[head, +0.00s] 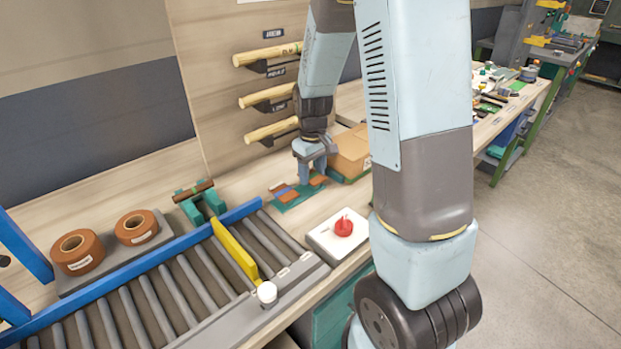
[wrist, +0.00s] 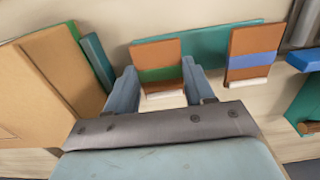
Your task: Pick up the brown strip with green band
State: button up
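The brown strip with the green band (wrist: 156,52) leans on a teal holder (wrist: 210,45) in the wrist view, with a pale lower end. My gripper (wrist: 160,66) is open, with one finger on either side of this strip. A small gap seems to show at the left finger; contact at the right finger is unclear. In the head view my gripper (head: 312,178) reaches down over the holder (head: 298,197) on the bench, partly hiding the strip. A second brown strip, with a blue band (wrist: 252,57), stands to the right in the wrist view.
A cardboard box (head: 351,150) stands close beside my gripper; it fills the left of the wrist view (wrist: 40,85). A roller conveyor (head: 160,290), a red button box (head: 342,230) and brown tape rolls (head: 80,252) are nearer. Wooden rods (head: 268,53) hang on the wall panel.

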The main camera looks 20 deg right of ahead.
aim_at(312, 176)
jog(key=c, duration=0.5)
jog(key=shift+o, duration=0.2)
jog(key=shift+r, duration=0.55)
notch_tip(312, 176, up, 3)
jog(key=shift+f, duration=0.1)
jog(key=s+d+r, duration=0.1)
jog(key=s+r, duration=0.8)
jog(key=s, duration=0.5)
jog(key=shift+d+r, duration=0.25)
jog(key=shift+r, duration=0.1)
